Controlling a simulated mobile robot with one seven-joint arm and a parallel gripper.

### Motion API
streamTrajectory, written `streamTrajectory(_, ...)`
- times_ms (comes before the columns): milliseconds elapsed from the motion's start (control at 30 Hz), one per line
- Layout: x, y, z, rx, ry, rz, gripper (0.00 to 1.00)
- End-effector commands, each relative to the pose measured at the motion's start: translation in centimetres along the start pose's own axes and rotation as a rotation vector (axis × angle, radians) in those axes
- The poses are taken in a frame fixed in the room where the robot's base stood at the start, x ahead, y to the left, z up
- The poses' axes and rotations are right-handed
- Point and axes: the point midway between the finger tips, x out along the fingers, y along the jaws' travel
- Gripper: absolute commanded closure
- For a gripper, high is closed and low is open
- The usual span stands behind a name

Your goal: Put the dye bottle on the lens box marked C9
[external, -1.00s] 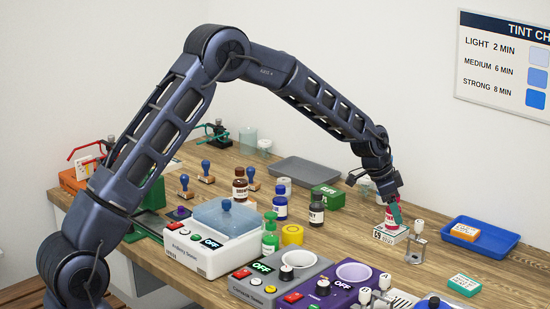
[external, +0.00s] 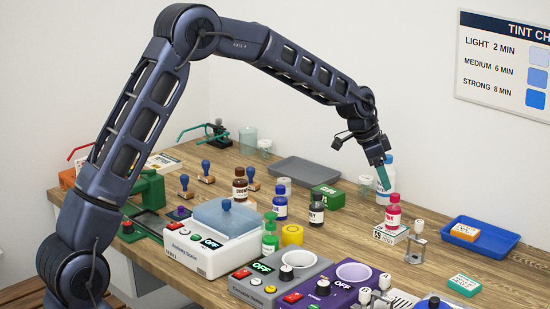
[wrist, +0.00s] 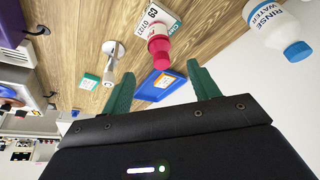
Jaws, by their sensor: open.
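A pink-red dye bottle (external: 393,217) stands upright on the white lens box marked C9 (external: 384,237). In the wrist view the bottle (wrist: 158,48) and the box with its C9 label (wrist: 164,14) show beyond my fingers. My gripper (external: 383,178) is above and a little left of the bottle, apart from it. Its green fingers (wrist: 155,80) are open in the wrist view, with nothing held between them.
A rinse water bottle (external: 386,170) stands behind my gripper. A metal stand (external: 416,248) is close right of the box. A blue tray (external: 466,229) lies further right. Other dye bottles, brown (external: 240,187), blue (external: 280,205) and black (external: 316,210), stand left.

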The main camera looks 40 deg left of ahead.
Motion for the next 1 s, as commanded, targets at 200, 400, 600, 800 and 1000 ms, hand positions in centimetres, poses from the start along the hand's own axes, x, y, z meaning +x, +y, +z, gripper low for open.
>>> streamTrajectory(200,-1.7,0.1,0.1,-0.002,0.000,-0.002,0.39)
streamTrajectory(400,-6.2,1.2,1.6,-0.036,-0.006,-0.025,0.39)
streamTrajectory(600,-12.8,3.5,5.0,-0.103,-0.018,-0.062,0.39)
streamTrajectory(800,-18.9,6.2,9.1,-0.176,-0.027,-0.101,0.39)
streamTrajectory(1000,-24.0,9.2,13.6,-0.253,-0.032,-0.138,0.39)
